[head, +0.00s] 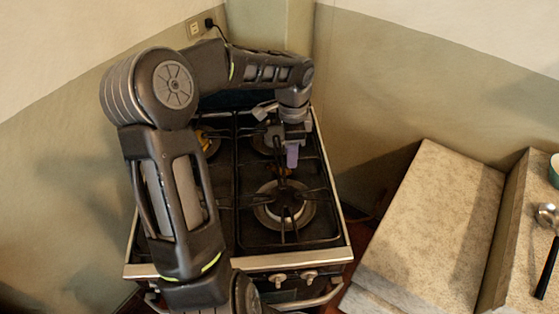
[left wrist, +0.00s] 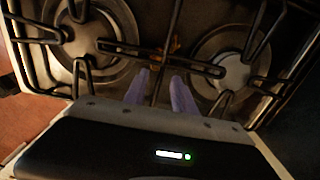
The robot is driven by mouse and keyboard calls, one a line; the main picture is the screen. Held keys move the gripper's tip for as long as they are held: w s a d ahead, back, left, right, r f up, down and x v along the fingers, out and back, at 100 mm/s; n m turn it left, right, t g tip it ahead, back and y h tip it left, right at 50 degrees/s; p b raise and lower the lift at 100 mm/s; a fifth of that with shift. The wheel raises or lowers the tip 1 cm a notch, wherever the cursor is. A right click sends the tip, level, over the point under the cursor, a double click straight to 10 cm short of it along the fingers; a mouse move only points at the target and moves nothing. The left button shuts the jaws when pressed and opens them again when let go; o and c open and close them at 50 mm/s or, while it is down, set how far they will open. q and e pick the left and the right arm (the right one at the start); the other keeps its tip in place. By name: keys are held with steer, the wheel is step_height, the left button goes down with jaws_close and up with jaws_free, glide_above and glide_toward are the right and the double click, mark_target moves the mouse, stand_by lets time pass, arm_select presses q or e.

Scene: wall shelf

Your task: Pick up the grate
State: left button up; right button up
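The black grate (head: 318,195) lies flat on the right half of the stove top, over a front and a back burner. My left gripper (head: 291,158) reaches down over the middle of this grate, between the two burners. In the left wrist view, the two purple fingers (left wrist: 160,92) are apart, with a thin dark bar of the grate (left wrist: 160,57) showing between and ahead of them. I cannot tell whether they touch it. My left arm hides much of the stove's left half. My right gripper is not in view.
The stove (head: 245,262) stands in a wall corner, with knobs along its front. A wall outlet (head: 195,28) with a plug is behind the stove.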

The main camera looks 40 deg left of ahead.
arm_select(q)
steer(key=shift+f, duration=0.5)
steer(key=shift+c, duration=0.5)
jaws_close()
steer(key=shift+r, duration=0.1)
stand_by(0.8)
